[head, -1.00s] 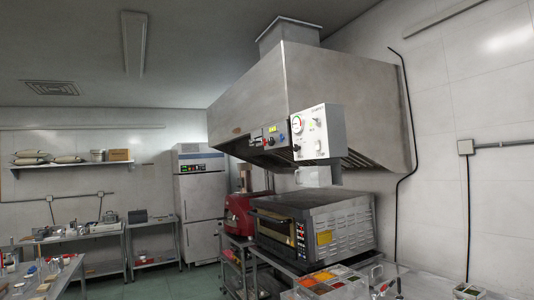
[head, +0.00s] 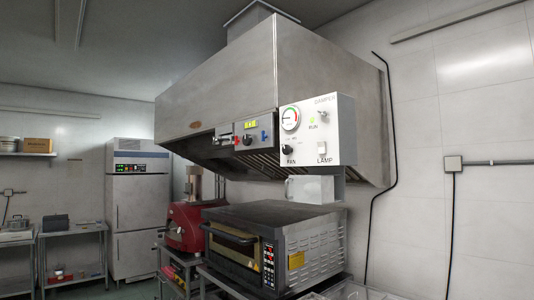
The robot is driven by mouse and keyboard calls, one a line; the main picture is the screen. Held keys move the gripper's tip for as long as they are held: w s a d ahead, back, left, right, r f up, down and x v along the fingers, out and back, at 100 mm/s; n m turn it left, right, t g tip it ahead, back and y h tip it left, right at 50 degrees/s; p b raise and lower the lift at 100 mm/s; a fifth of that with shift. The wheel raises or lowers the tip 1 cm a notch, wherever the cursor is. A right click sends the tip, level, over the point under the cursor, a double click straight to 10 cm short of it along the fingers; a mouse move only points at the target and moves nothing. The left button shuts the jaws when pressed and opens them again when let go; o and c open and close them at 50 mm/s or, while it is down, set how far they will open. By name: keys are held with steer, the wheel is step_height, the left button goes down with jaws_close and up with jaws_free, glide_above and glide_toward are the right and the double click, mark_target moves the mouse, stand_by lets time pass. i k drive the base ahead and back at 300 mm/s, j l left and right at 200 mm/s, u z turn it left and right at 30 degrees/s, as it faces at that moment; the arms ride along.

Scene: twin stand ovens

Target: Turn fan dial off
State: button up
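The fan dial (head: 287,151) is a small black knob at the lower left of a white control box, above the label FAN. The control box (head: 318,128) hangs at the front right corner of the steel range hood (head: 220,88). On the box are a round gauge (head: 290,118) with green and red marks, a green RUN light (head: 312,121), a LAMP switch (head: 322,148) and a DAMPER label. The knob's exact pointer setting is too small to read. My gripper does not show in this view.
Below stand a deck oven (head: 312,245) and a red machine (head: 183,227). A steel fridge (head: 138,210) stands at the back left. A black cable (head: 387,150) runs down the right wall.

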mark_target(286, 149)
steer(key=i+j+z, duration=0.25)
steer(key=i+j, duration=1.1)
